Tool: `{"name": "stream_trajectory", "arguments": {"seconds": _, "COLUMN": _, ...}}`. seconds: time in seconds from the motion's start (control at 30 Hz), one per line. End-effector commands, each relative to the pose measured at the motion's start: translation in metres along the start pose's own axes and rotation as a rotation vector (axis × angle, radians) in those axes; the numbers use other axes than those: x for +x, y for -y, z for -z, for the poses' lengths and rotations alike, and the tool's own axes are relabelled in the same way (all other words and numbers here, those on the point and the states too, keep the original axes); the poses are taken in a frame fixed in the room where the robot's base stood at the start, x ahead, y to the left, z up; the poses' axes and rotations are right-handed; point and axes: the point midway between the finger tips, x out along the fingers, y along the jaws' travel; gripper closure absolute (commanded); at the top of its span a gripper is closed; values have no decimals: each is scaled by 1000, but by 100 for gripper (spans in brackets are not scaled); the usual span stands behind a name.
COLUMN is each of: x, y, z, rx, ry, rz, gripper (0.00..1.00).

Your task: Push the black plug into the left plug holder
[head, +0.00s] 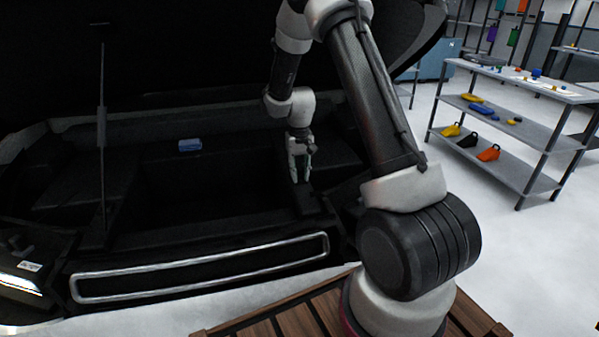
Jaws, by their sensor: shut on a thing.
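My gripper (299,178) points down at the right side of the open black compartment (180,226) of the car. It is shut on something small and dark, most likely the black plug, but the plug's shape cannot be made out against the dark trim. The left plug holder cannot be picked out in this view. Whether the held thing touches the trim below cannot be told.
A blue item (190,145) lies on the compartment's back ledge. A thin strut (102,125) stands at the left. A silver-edged front panel (205,268) borders the compartment. A grey shelf rack (510,125) with coloured items stands at the right.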

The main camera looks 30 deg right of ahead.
Motion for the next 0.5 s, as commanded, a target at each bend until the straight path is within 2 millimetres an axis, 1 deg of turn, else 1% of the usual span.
{"name": "stream_trajectory", "arguments": {"seconds": 0.4, "x": 2, "y": 0, "z": -1, "rx": 0, "ry": 3, "rz": 0, "gripper": 100}}
{"name": "stream_trajectory", "arguments": {"seconds": 0.43, "x": 2, "y": 0, "z": -1, "rx": 0, "ry": 3, "rz": 0, "gripper": 76}}
{"name": "stream_trajectory", "arguments": {"seconds": 0.5, "x": 2, "y": 0, "z": -1, "rx": 0, "ry": 3, "rz": 0, "gripper": 63}}
